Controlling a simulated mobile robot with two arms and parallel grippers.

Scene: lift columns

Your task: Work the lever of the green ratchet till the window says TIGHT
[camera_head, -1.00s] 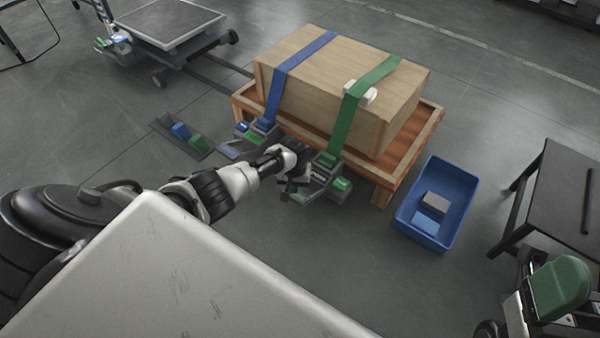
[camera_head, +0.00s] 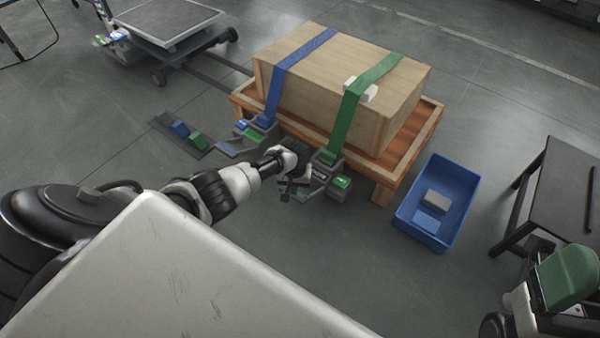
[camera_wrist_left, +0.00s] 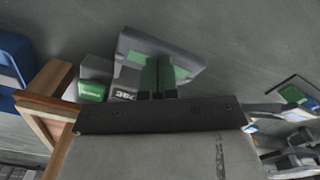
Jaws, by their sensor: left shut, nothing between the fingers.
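The green ratchet (camera_head: 330,174) sits at the near edge of the wooden pallet, at the foot of the green strap (camera_head: 349,115). Its lever, grey with green on it (camera_wrist_left: 188,66), stands right before my left gripper (camera_wrist_left: 157,94) in the left wrist view. My left gripper is shut and empty; its fingertips overlap the lever in that view, and I cannot tell whether they touch. A dark window with white letters (camera_wrist_left: 124,96) is partly hidden by my gripper, and I cannot read the whole word. A green labelled block (camera_wrist_left: 92,91) is beside it.
A wooden crate (camera_head: 335,80) stands on the pallet (camera_head: 408,160). The blue strap (camera_head: 283,75) and its ratchet (camera_head: 250,131) are left of my gripper. A blue bin (camera_head: 440,200) and black table (camera_head: 560,190) are to the right. Floor in front is clear.

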